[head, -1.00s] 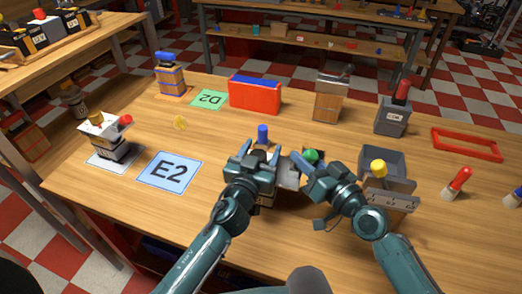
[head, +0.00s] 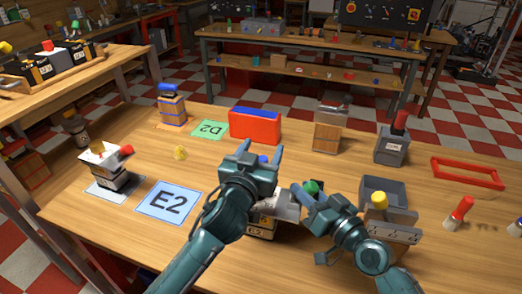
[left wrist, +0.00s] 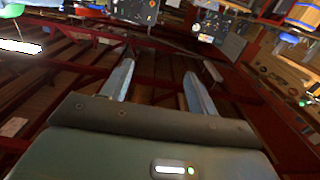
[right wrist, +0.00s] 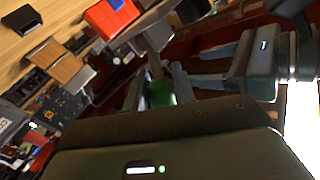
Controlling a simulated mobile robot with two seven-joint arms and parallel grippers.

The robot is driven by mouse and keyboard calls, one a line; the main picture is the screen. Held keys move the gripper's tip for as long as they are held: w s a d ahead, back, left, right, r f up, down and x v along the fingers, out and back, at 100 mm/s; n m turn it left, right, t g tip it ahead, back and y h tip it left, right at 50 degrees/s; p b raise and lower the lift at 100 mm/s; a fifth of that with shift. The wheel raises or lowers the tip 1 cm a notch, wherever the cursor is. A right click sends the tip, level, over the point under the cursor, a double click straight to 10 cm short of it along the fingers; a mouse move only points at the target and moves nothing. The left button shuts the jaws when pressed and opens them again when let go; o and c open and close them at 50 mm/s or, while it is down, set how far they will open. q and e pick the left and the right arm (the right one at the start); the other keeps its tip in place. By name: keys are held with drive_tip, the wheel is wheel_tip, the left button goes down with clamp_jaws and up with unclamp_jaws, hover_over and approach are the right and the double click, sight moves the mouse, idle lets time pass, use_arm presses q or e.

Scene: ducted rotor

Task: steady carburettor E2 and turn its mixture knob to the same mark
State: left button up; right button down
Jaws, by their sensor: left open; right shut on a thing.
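Carburettor E2 (head: 262,231) stands on the table, mostly hidden behind my arms; part of its label and a pale side part (head: 286,208) show. Its green knob (head: 312,186) is between the fingers of my right gripper (head: 306,192), which is shut on it. The green knob also shows in the right wrist view (right wrist: 160,94). A blue top (head: 263,159) shows just behind my left gripper (head: 261,149). That gripper is open and empty, raised above the carburettor with its fingers pointing up and away. The mark on the knob cannot be read.
The blue E2 card (head: 168,201) and a white unit with a red knob (head: 108,167) are at left. Behind stand a red box (head: 254,127) and the green D2 card (head: 209,129). A grey bin (head: 385,187) and yellow-topped item (head: 379,199) stand close right of my right gripper.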

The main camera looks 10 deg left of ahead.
idle(0.3)
use_arm(q)
drive_tip(key=shift+a+f+m+h, duration=0.3)
drive_tip(key=shift+f+m+h, duration=0.1)
drive_tip(key=shift+h, duration=0.1)
drive_tip(key=a+f+m+h, duration=0.1)
drive_tip(key=h, duration=0.1)
drive_tip(key=s+a+f+m+g+h, duration=0.1)
drive_tip(key=f+m+h, duration=0.1)
drive_tip(key=s+a+f+m+g+h, duration=0.1)
drive_tip(key=f+m+h, duration=0.1)
drive_tip(key=shift+s+a+h, duration=0.25)
drive_tip(key=shift+a+h, duration=0.05)
drive_tip(key=shift+h, duration=0.1)
drive_tip(key=s+a+f+m+g+h, duration=0.3)
drive_tip(key=s+a+f+g+h, duration=0.1)
drive_tip(key=s+g, duration=0.1)
drive_tip(key=x, duration=1.1)
drive_tip(key=shift+w+d+f, duration=0.1)
drive_tip(key=shift+d+f, duration=0.05)
drive_tip(key=shift+d, duration=0.2)
drive_tip(key=c, duration=1)
